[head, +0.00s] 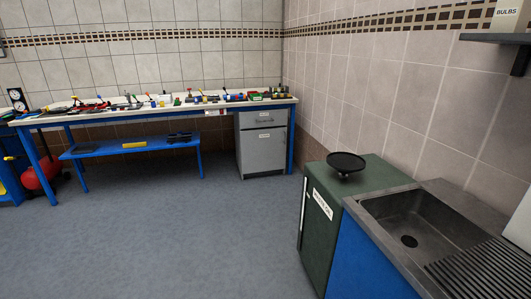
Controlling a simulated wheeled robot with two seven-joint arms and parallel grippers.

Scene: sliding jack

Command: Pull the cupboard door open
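A grey cupboard (262,144) stands under the right end of the long workbench. It has a drawer on top and a door (263,152) below, and the door looks shut. A dark green cabinet (322,215) stands nearer, at the right, with a white label and a pale vertical handle (304,213) on its left edge. Its door also looks shut. I cannot tell which of the two the task means. Neither of my grippers is in view.
A black round tray (346,163) sits on the green cabinet. A sink (418,215) in a metal counter is beside it. The workbench (150,113) holds many tools, with a blue bench (130,147) before it. The grey floor (170,240) is clear.

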